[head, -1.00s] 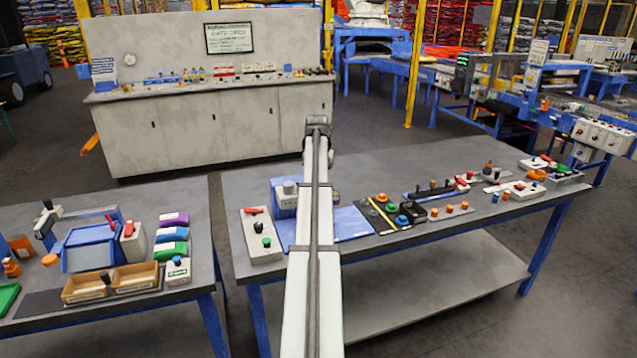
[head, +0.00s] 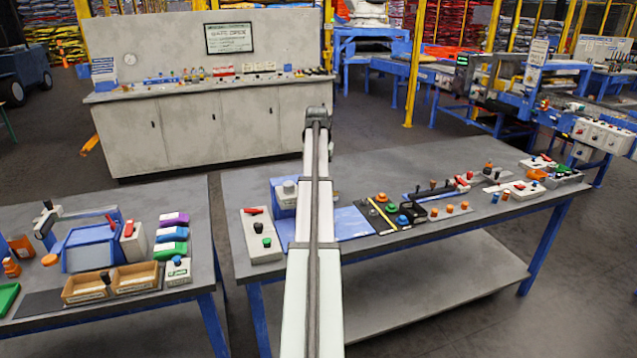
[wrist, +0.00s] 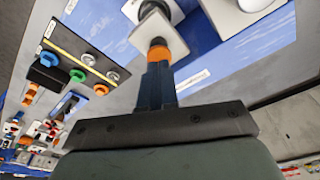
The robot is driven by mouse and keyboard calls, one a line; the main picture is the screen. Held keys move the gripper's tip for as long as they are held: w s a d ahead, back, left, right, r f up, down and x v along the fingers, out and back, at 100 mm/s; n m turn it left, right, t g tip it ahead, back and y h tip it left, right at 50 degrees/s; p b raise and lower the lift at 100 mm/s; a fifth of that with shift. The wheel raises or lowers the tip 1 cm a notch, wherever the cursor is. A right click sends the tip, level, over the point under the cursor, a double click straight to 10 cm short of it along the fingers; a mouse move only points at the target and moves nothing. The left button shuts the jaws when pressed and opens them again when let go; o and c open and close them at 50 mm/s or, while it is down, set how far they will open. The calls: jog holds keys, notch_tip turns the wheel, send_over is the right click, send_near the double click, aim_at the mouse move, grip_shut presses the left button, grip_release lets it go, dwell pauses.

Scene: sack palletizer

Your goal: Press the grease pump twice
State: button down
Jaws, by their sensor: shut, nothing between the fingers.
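No label I can read names the grease pump. A pale block with a dark round part (wrist: 148,10) lies just beyond my fingertips in the wrist view; it may be the pump, and my arm mostly covers that spot in the head view. My gripper (wrist: 160,48) is shut and empty, its orange-banded tip over the near edge of this block. I cannot tell whether they touch. To the right in the wrist view is a blue box with a grey rounded top, which also shows left of my arm in the head view (head: 289,187).
A blue mat (head: 350,223) lies under this area. A black panel with a yellow stripe and coloured buttons (head: 388,212) is to its right. A pale switch box (head: 262,243) stands left. More controls line the grey bench. A second bench (head: 115,325) is at left.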

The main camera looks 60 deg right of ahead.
jog(key=shift+r, duration=0.15)
notch_tip(320, 180, up, 7)
dwell(0.9)
dwell(0.4)
